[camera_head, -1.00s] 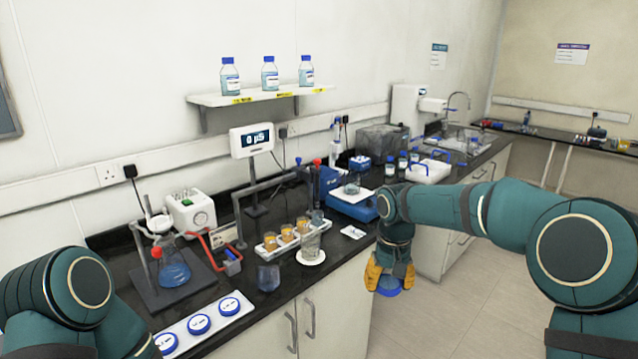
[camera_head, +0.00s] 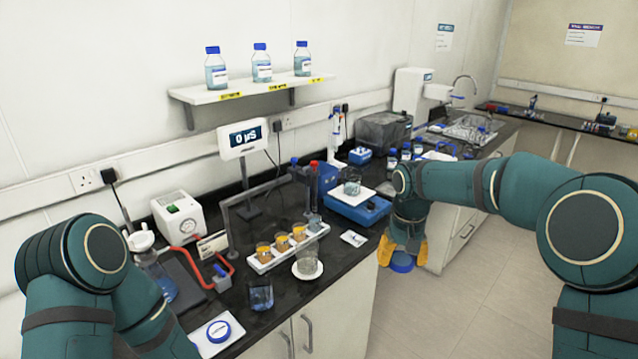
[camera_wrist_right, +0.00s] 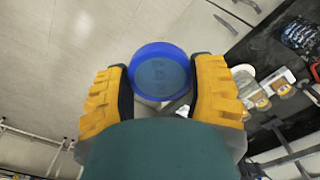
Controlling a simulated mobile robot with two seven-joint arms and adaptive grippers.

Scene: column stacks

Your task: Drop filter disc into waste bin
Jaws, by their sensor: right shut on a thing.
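In the right wrist view the disc (camera_wrist_right: 160,78) sits between the two fingertips of the gripper (camera_wrist_right: 160,66). My left arm shows at the lower left, but its gripper is out of view. I cannot make out a waste bin in either view.
The black bench (camera_head: 340,258) carries a white tray (camera_head: 199,345) with a similar blue disc, a beaker (camera_head: 261,296), a rack of orange samples (camera_head: 284,248) and a blue balance (camera_head: 358,206). A shelf (camera_head: 250,92) holds bottles. The floor (camera_head: 480,300) to the right is clear.

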